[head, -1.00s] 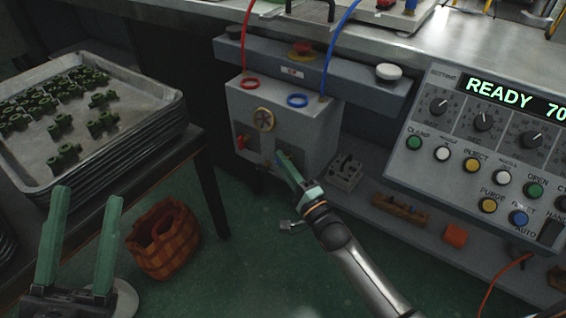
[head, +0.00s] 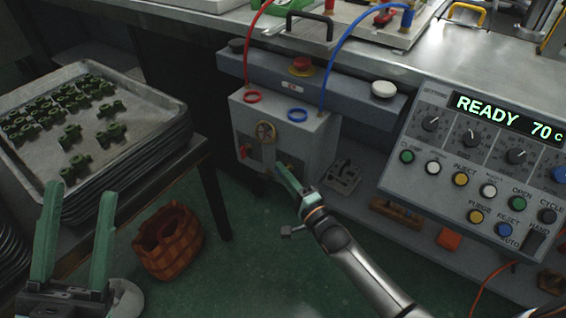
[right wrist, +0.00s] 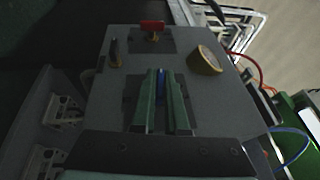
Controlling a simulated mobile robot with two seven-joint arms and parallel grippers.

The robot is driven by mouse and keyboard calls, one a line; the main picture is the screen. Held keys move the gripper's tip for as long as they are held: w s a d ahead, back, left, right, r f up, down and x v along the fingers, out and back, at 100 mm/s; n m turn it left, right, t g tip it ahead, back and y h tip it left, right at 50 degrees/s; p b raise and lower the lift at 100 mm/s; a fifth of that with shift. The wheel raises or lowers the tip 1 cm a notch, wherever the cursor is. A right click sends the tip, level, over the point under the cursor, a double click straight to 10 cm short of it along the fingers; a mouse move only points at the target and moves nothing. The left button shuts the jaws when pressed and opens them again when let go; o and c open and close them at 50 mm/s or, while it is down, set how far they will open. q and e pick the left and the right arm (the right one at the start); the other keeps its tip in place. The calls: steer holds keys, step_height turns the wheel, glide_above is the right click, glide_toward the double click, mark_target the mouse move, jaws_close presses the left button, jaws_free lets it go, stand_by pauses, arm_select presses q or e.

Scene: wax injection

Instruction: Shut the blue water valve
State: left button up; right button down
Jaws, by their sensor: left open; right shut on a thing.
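A grey box (head: 290,130) under the bench carries a brass dial (head: 265,131), a red valve handle (head: 244,151) and the blue water valve. My right gripper (head: 281,172) is at the lower right of the box's front, hiding most of the blue valve in the head view. In the right wrist view its green fingers (right wrist: 161,92) are shut on the blue valve handle (right wrist: 161,84), a thin blue strip running lengthwise between them. The red handle (right wrist: 152,27) lies further off. My left gripper (head: 80,190) is open and empty at the lower left, far from the box.
A red hose (head: 252,50) and a blue hose (head: 327,68) run to rings on the box top. The control panel (head: 470,150) reads READY 70 C at the right. Stacked trays (head: 150,140) of green parts stand at the left, a woven basket (head: 168,240) on the floor.

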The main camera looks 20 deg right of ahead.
steer(key=shift+d+r+g+p, duration=0.15)
steer(key=shift+r+g+p, duration=0.25)
steer(key=shift+p, duration=0.75)
steer(key=shift+f+n+p, duration=0.1)
steer(key=shift+n+p, duration=0.2)
steer(key=shift+p, duration=0.1)
steer(key=shift+f+g, duration=0.1)
steer(key=shift+g, duration=0.2)
steer(key=shift+f+p, duration=0.2)
steer(key=shift+p, duration=0.1)
arm_select(q)
steer(key=r, duration=0.1)
steer(key=w+r+y, duration=0.1)
steer(key=r+y, duration=0.1)
steer(key=shift+w+a+n, duration=0.2)
steer(key=shift+a+n, duration=0.2)
arm_select(e)
steer(key=shift+d, duration=0.1)
steer(key=c, duration=0.9)
jaws_free()
steer(key=shift+c, duration=0.2)
arm_select(q)
steer(key=shift+r, duration=0.1)
steer(key=shift+r, duration=0.1)
arm_select(e)
steer(key=shift+s, duration=0.1)
